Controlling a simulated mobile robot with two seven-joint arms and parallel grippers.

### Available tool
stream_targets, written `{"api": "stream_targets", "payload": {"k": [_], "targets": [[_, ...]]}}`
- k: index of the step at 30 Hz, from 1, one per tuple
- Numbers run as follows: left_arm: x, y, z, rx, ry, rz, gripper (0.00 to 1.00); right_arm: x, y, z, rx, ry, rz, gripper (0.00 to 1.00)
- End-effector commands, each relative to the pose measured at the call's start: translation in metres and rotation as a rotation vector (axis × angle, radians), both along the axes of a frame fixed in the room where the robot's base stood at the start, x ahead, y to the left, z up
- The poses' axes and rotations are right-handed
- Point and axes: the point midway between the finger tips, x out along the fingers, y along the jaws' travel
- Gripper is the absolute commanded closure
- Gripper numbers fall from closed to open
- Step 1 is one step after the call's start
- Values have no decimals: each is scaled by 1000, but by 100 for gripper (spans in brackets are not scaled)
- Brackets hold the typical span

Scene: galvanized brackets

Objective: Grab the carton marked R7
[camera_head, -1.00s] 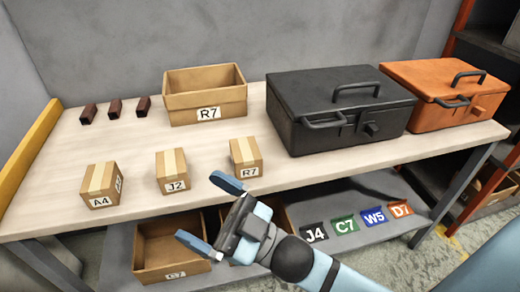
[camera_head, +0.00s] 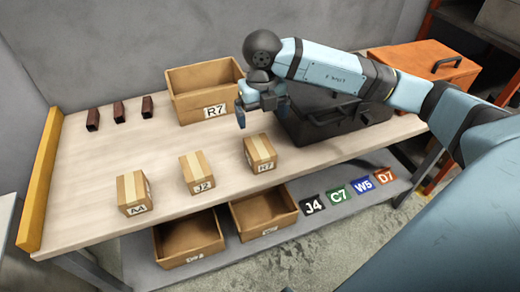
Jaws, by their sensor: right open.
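The small taped carton marked R7 (camera_head: 259,152) stands on the table near the front edge, the rightmost of three cartons. My right gripper (camera_head: 262,117) is open and empty, pointing down above and behind that carton, apart from it. Its fingers are partly hidden by the gripper's own body. A larger open box (camera_head: 182,104) at the back also bears an R7 label. My left gripper is not in view.
Cartons J2 (camera_head: 196,173) and A4 (camera_head: 134,193) stand left of it. A black toolbox (camera_head: 335,127), partly hidden by my arm, and an orange toolbox (camera_head: 425,62) stand right. Several dark brown blocks (camera_head: 119,112) lie back left. Open bins (camera_head: 262,213) sit on the shelf below.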

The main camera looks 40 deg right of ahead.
Motion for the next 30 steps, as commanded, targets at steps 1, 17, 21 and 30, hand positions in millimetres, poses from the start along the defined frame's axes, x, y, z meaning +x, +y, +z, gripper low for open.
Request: {"api": "stream_targets", "payload": {"k": [1,17,21,30], "targets": [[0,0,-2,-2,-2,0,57,-1,0,-13,-1,5,0,1],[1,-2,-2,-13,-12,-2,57,-1,2,-79,4,4,5,1],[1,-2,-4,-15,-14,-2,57,-1,4,-96,5,4,5,1],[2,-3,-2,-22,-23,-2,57,0,6,-128,6,4,5,1]]}}
